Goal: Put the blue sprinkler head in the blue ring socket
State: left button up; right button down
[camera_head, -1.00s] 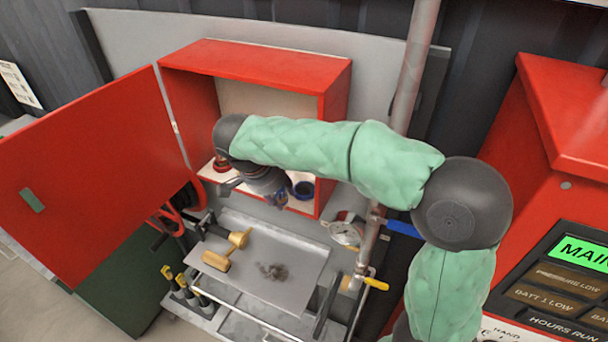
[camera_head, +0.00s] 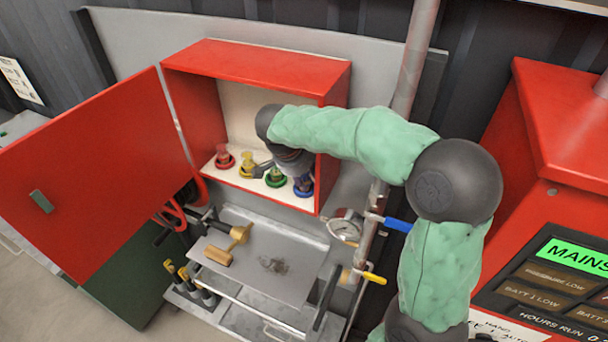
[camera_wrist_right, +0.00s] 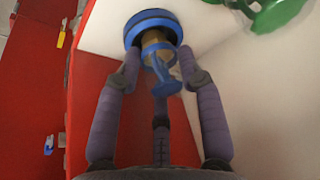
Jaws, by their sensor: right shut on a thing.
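The blue sprinkler head (camera_wrist_right: 160,64) has a brass-coloured middle and a blue end, and sits between the fingertips of my right gripper (camera_wrist_right: 158,66). The gripper is shut on it. The blue ring socket (camera_wrist_right: 152,18) is directly beyond the head in the wrist view, and the head's far end overlaps the ring opening. I cannot tell how deep it sits. In the head view the blue ring (camera_head: 303,190) is at the right end of the cabinet shelf, with my right gripper (camera_head: 288,178) over it, partly hiding the head. My left gripper is out of view.
Red (camera_head: 224,156), yellow (camera_head: 247,165) and green (camera_head: 274,176) sprinkler heads stand in a row on the shelf, left of the blue ring. Below is a grey tray (camera_head: 300,262) with a mallet (camera_head: 228,246).

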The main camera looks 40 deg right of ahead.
jog(key=shift+f, duration=0.1)
jog(key=c, duration=0.8)
grip_release()
jog(key=v, duration=1.2)
jog(key=shift+s+d+b, duration=0.1)
jog(key=shift+b, duration=0.3)
